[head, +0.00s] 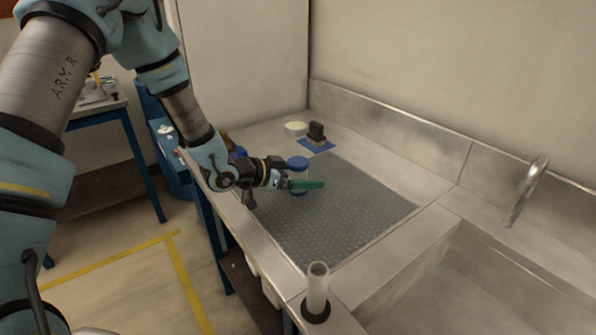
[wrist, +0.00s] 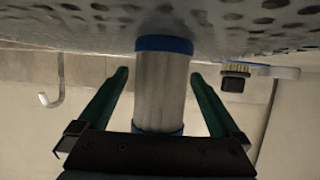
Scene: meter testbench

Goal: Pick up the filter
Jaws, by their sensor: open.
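The filter (head: 298,164) is a pale ribbed cylinder with blue end caps. It stands upright on the grey perforated mat (head: 350,221). My gripper (head: 312,185) is open at the filter, its green fingers low over the mat and partly covering the filter in the head view. The wrist view appears upside down. There the filter (wrist: 161,88) sits between the two open fingers of my gripper (wrist: 160,74), with a visible gap on each side. The filter's near end is partly hidden by the gripper body.
A dark block (head: 316,131) on a blue pad and a pale round dish (head: 295,128) stand behind the mat. A pale tube in a black base (head: 316,285) stands at the front corner. A sink with a metal faucet (head: 527,190) is at right. The mat's right side is clear.

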